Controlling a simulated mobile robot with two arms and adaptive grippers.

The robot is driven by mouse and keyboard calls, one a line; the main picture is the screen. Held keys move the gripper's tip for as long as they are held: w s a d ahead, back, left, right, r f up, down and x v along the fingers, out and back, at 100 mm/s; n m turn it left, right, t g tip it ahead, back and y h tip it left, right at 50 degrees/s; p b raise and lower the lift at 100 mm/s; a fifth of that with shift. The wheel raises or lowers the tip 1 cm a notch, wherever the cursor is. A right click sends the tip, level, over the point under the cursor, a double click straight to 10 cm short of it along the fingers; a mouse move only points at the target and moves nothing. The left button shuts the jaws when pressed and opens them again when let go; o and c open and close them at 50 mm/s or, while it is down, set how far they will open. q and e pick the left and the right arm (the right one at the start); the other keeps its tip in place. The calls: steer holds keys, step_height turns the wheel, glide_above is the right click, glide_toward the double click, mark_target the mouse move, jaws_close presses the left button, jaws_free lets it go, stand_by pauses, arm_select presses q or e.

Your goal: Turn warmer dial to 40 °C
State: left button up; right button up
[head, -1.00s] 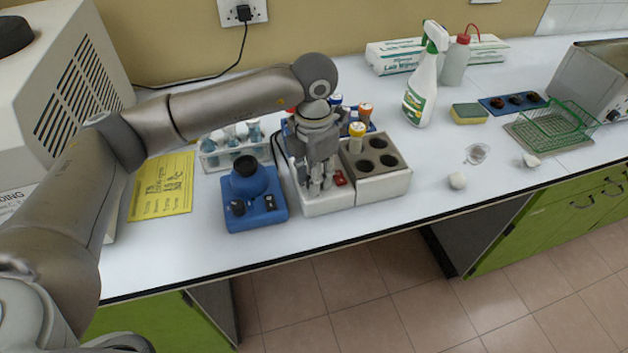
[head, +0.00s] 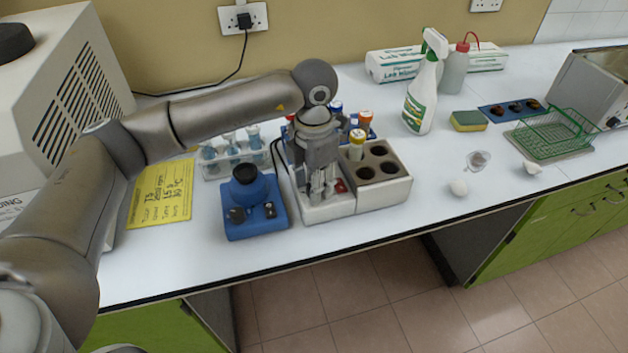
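The warmer (head: 397,183) is a whitish block with dark round wells on its right part and a lower control panel on its left. A tube with a yellow cap (head: 357,138) stands in one well. A red switch (head: 340,186) shows on the panel. My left gripper (head: 322,193) points down over the panel, its fingertips close to the panel's surface. The dial is hidden behind the fingers, and I cannot tell whether they touch it. The finger gap is too small to judge. My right gripper is not in view.
A blue vortex mixer (head: 252,203) stands just left of the warmer. Behind are a tube rack (head: 233,158) and a blue rack with capped tubes (head: 365,122). A spray bottle (head: 421,95) stands to the right. The bench front edge is close.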

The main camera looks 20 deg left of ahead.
arm_select(q)
step_height(320, 180, up, 12)
stand_by(0.5)
stand_by(0.3)
